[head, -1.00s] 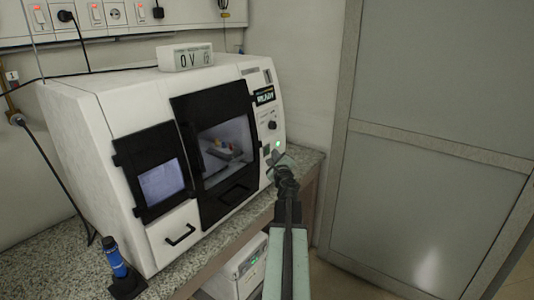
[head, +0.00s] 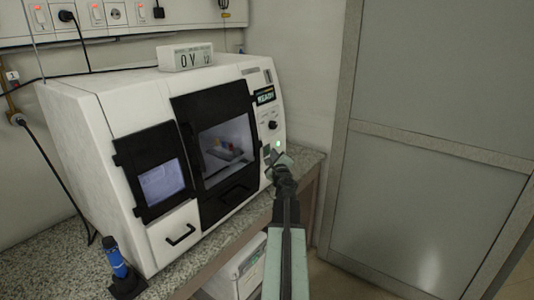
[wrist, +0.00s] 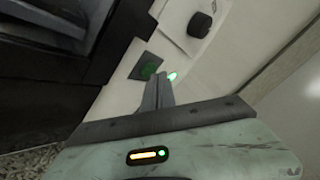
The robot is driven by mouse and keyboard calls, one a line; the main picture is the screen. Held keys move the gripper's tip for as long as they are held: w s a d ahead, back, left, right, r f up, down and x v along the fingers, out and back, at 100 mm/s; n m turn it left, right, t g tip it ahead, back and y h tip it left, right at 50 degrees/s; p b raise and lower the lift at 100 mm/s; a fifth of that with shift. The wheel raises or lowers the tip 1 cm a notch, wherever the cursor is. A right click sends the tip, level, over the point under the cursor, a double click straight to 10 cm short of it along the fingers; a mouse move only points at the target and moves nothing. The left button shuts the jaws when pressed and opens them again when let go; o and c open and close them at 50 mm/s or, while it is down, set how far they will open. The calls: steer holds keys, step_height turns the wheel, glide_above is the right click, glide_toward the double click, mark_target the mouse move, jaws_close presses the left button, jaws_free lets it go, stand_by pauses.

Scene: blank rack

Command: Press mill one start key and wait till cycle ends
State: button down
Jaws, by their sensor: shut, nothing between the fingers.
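The mill (head: 110,110) is a white machine on the bench with a black windowed door (head: 223,150) that is shut. Its control panel on the right side has a small display (head: 264,96), which seems to read READY, and a black knob (head: 272,125). In the wrist view a green round key (wrist: 150,67) sits on a dark square plate, with a lit green lamp (wrist: 172,77) beside it. My gripper (head: 272,156) is shut and empty at the panel; its fingertips (wrist: 162,80) are just by the key. I cannot tell whether they touch it.
A white display box (head: 186,57) stands on top of the mill. A blue tool in a black holder (head: 118,270) stands at the bench's front left. A white unit (head: 240,270) is under the bench. A grey door (head: 440,90) is at right.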

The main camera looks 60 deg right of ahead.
steer(key=shift+w, duration=0.35)
stand_by(0.6)
steer(key=shift+s, duration=0.75)
steer(key=s, duration=0.5)
steer(key=shift+r, duration=0.15)
stand_by(0.5)
